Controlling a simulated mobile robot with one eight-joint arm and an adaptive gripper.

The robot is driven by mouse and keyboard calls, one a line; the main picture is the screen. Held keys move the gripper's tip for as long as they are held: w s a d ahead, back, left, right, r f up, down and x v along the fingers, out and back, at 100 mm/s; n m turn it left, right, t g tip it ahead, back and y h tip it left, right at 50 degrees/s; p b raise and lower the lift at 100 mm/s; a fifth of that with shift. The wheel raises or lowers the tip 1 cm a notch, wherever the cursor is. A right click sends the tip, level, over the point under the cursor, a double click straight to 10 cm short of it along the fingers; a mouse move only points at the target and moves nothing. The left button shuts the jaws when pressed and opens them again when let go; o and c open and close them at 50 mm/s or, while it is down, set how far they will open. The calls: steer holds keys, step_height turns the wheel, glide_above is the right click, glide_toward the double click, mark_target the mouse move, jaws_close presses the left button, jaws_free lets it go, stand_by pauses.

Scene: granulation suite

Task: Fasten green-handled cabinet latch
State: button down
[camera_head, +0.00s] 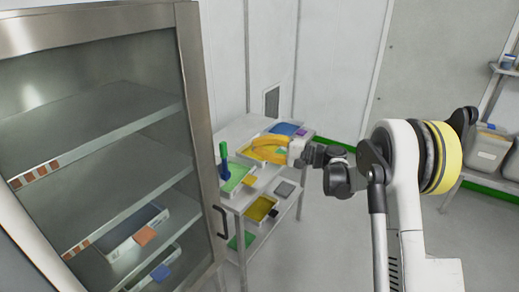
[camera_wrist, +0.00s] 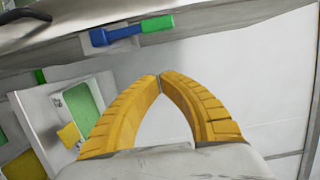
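The latch (camera_head: 224,162) is on the right front edge of the steel cabinet (camera_head: 197,110). In the wrist view its green handle (camera_wrist: 157,23) lies in line with a blue part (camera_wrist: 117,34), along the metal edge at the top. My gripper (camera_wrist: 160,76) has yellow fingers whose tips meet, with nothing visible between them. In the head view my gripper (camera_head: 253,150) is to the right of the latch, apart from it, over the cart. Whether the latch is engaged cannot be told.
The cabinet's glass door has a dark handle (camera_head: 221,222) below the latch. A cart (camera_head: 240,202) with several coloured trays stands right of the cabinet. Shelves with bins (camera_head: 487,150) stand at the far right. The floor between is clear.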

mark_target(224, 161)
steer(key=a+b, duration=0.2)
steer(key=a, duration=0.6)
steer(key=shift+s, duration=0.35)
steer(key=shift+s, duration=0.1)
steer(key=shift+s+a+r+n, duration=0.15)
steer(key=shift+a+n, duration=0.05)
steer(key=shift+n, duration=0.2)
